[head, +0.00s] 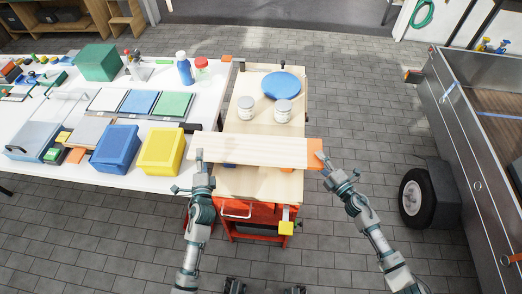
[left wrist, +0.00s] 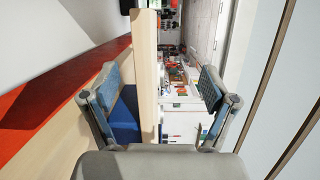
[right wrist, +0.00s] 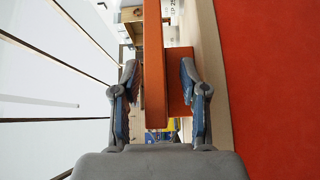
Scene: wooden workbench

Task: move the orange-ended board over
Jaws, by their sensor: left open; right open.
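The pale wooden board (head: 255,150) lies crosswise over the workbench (head: 240,188), its orange end (head: 314,150) at the right. Its left end reaches past the bench toward the white table. My left gripper (head: 200,160) is open at the board's left part. In the left wrist view the board's edge (left wrist: 146,70) stands between the open fingers (left wrist: 160,95), nearer the left one. My right gripper (head: 323,163) is open at the orange end. In the right wrist view the orange end (right wrist: 153,75) stands between the open fingers (right wrist: 160,90). I cannot tell whether any finger touches it.
Two white-lidded jars (head: 246,108) and (head: 283,110) and a blue disc (head: 281,85) stand on the bench behind the board. Yellow (head: 160,152) and blue (head: 116,149) bins sit on the white table at left. A metal trailer (head: 465,130) is at right, with open floor between.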

